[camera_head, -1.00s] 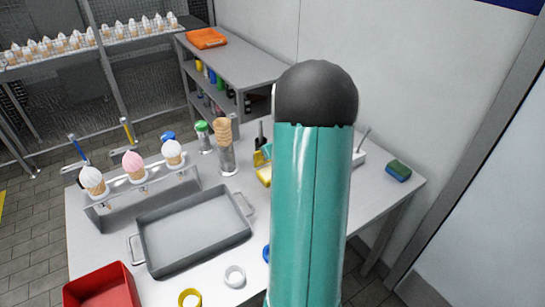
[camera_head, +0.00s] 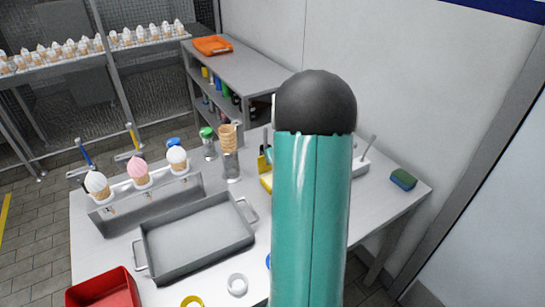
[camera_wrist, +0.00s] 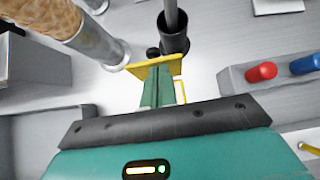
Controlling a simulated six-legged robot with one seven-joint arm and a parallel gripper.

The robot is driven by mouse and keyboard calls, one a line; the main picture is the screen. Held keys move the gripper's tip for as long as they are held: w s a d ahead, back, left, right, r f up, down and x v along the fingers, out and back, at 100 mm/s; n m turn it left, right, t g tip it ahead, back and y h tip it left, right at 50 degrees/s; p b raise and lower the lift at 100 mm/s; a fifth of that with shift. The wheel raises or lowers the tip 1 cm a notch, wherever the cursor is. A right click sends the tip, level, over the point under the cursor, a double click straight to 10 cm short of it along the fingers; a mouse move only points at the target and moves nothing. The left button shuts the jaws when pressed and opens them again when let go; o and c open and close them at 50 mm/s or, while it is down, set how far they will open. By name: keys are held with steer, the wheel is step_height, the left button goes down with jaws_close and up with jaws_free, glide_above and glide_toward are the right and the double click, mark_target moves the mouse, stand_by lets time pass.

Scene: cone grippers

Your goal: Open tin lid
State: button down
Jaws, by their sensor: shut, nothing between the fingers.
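A yellow box-like item (camera_head: 265,182), perhaps the tin, stands on the table and is mostly hidden behind my arm in the head view. A narrow yellow piece (camera_head: 262,163) stands up at its far left side. In the wrist view a yellow plate (camera_wrist: 138,68) with a raised edge lies at the tips of my gripper (camera_wrist: 159,72). My green fingers are together and empty. They overlap the plate in the picture; I cannot tell whether they touch it. A thin yellow loop (camera_wrist: 181,92) shows just right of the fingers.
A dark cup with a grey rod (camera_wrist: 173,40) stands just beyond the plate. Stacked cones (camera_head: 228,138) stand to the left. A grey rack (camera_wrist: 240,90) holds red and blue handles at right. A grey tray (camera_head: 198,236) and a sponge (camera_head: 403,179) are also on the table.

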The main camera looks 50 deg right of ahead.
steer(key=v, duration=1.4)
steer(key=shift+r, duration=0.65)
steer(key=shift+w+d, duration=0.1)
steer(key=w+a+r+n+y, duration=0.2)
steer(key=a+r+n, duration=0.1)
steer(key=a+n, duration=0.65)
steer(key=w+a+r+n+y, duration=0.25)
steer(key=a+n, duration=0.45)
steer(key=a, duration=0.6)
steer(key=s+a+n+g+h, duration=0.1)
steer(key=s+a+n, duration=0.5)
steer(key=a+n, duration=0.3)
steer(key=s+a+r+n+g, duration=0.1)
steer(key=s+a+n, duration=0.5)
steer(key=n, duration=0.8)
steer(key=a, duration=0.3)
steer(key=shift+s+a+r+g+h, duration=0.25)
steer(key=shift+a+r+g+h, duration=0.05)
steer(key=shift+r+g+h, duration=0.1)
